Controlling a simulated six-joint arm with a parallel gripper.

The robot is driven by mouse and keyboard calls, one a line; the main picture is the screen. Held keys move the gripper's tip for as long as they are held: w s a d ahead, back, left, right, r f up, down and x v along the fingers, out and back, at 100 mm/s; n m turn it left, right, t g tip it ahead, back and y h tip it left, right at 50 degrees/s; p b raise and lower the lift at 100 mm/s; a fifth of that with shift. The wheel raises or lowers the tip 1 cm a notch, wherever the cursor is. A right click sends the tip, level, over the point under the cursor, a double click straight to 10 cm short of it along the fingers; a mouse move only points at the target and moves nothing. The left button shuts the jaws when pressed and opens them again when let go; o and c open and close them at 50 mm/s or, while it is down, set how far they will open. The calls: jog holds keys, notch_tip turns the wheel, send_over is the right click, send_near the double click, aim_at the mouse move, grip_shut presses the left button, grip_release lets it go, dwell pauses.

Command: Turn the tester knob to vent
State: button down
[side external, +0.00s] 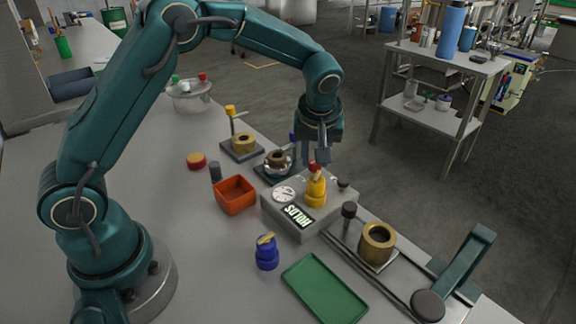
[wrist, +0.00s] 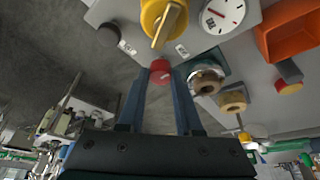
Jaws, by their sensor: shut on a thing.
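The grey tester box (side external: 280,212) carries a round dial gauge (side external: 284,194), a label reading HOLDS (side external: 298,215) and a yellow valve-like part (side external: 316,190). The gauge also shows in the wrist view (wrist: 218,16), near the yellow part (wrist: 164,20) with its raised bar. The red knob (wrist: 160,72) sits close to the yellow part and has a pale mark on its face. My gripper (wrist: 160,78) is shut on this knob, with a finger on each side. In the side view my gripper (side external: 320,158) points down at the tester. The small tags by the knob are unreadable.
A black knob (side external: 343,184) is at the tester's right. An orange bin (side external: 235,195), a blue valve (side external: 267,254) and a green tray (side external: 324,290) lie nearby. A rail fixture with a brass ring (side external: 377,242) is in front right. The left bench is mostly clear.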

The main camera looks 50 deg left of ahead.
jog(key=c, duration=0.6)
grip_release()
jog(key=shift+v, duration=2.6)
